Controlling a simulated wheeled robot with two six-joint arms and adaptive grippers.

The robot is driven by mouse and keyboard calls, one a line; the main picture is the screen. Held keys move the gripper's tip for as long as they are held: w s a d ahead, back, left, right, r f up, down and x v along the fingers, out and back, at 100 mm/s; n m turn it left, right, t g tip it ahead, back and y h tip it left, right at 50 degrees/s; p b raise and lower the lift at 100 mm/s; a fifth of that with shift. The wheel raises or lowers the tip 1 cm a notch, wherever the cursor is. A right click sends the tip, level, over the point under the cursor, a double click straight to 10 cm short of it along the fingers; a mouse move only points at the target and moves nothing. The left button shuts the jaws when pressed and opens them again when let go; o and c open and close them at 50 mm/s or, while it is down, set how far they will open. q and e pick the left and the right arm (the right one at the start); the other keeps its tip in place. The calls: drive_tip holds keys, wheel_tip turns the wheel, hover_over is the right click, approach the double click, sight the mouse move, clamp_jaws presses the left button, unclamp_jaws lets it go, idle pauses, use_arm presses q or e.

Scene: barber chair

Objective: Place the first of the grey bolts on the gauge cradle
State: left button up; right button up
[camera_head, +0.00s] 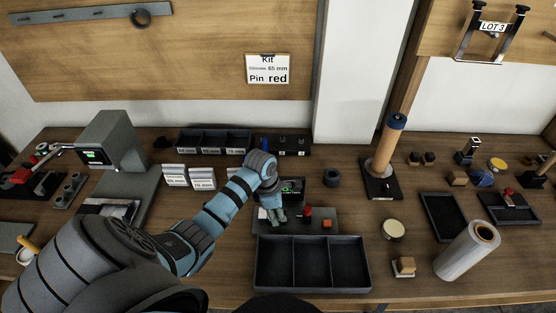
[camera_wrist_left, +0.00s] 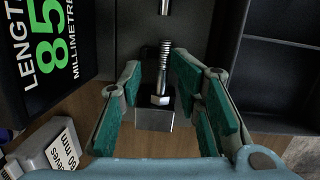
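In the left wrist view a grey bolt (camera_wrist_left: 165,60) with a threaded shank and hex head lies along the gauge cradle (camera_wrist_left: 153,119), its head toward the wrist. My left gripper (camera_wrist_left: 163,92) has its green-padded fingers on both sides of the bolt, with gaps visible, so it is open. The gauge display (camera_wrist_left: 50,45) reads length 85 millimetres. In the head view my left gripper (camera_head: 272,216) is low over the left part of the gauge base (camera_head: 290,225), in front of the small gauge screen (camera_head: 291,187); the bolt is too small to make out there. My right gripper is out of view.
An empty three-compartment tray (camera_head: 312,238) stands just in front of the gauge. Several white label cards (camera_head: 203,178) stand left of it. A compartmented black bin (camera_head: 214,133) is behind. A roll on a spindle (camera_head: 388,150) stands right, and a large cylinder (camera_head: 466,250) is front right.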

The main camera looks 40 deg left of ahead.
use_arm(q)
wheel_tip(320, 180, up, 12)
drive_tip(key=s+a, duration=0.1)
drive_tip(key=shift+s+a, duration=0.2)
drive_tip(key=shift+s, duration=0.2)
drive_tip(key=shift+d+f, duration=0.1)
drive_tip(key=shift+f, duration=0.05)
